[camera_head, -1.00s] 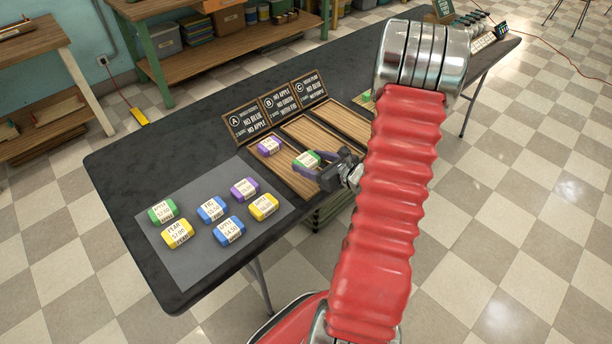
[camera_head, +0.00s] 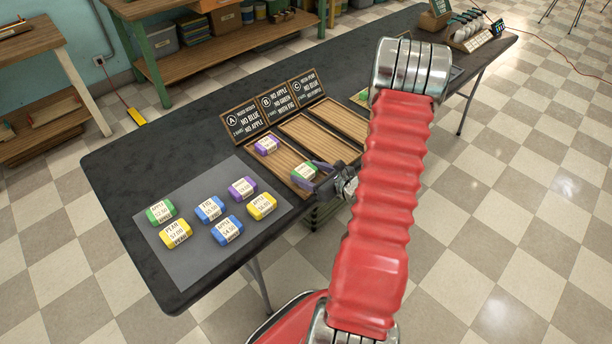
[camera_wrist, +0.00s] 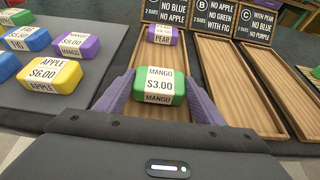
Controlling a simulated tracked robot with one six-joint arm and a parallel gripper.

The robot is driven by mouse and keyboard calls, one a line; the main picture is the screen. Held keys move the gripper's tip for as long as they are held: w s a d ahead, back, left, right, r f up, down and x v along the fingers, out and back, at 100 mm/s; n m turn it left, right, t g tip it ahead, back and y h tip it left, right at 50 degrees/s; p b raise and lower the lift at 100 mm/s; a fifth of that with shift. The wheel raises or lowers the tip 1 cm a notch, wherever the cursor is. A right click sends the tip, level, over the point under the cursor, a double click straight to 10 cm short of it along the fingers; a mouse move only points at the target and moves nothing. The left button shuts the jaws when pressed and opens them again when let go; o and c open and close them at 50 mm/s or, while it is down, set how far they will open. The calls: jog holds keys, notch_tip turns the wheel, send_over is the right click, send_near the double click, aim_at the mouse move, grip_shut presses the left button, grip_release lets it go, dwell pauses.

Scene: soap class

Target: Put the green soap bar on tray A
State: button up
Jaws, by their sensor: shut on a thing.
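The green soap bar (camera_head: 304,172), labelled mango $3.00, is between the fingers of my gripper (camera_head: 318,178). In the wrist view the green bar (camera_wrist: 159,86) sits upright in label between the purple fingers of my gripper (camera_wrist: 160,92). It is over the near part of tray A (camera_wrist: 121,117); whether it touches the tray floor I cannot tell. Tray A (camera_head: 268,163) is the wooden tray nearest the grey mat, below sign A. A purple pear bar (camera_wrist: 163,35) lies at its far end.
Trays B (camera_wrist: 243,95) and C (camera_wrist: 283,75) stand to the right, with signs behind them. A grey mat (camera_head: 190,265) on the left bears several bars: green, yellow, blue and purple. The dark table (camera_head: 115,210) is clear on its left side.

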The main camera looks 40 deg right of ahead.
jog(key=shift+f, duration=0.25)
jog(key=o, duration=1.1)
jog(key=shift+f, duration=0.1)
jog(key=shift+o, duration=0.2)
jog(key=v, duration=1.2)
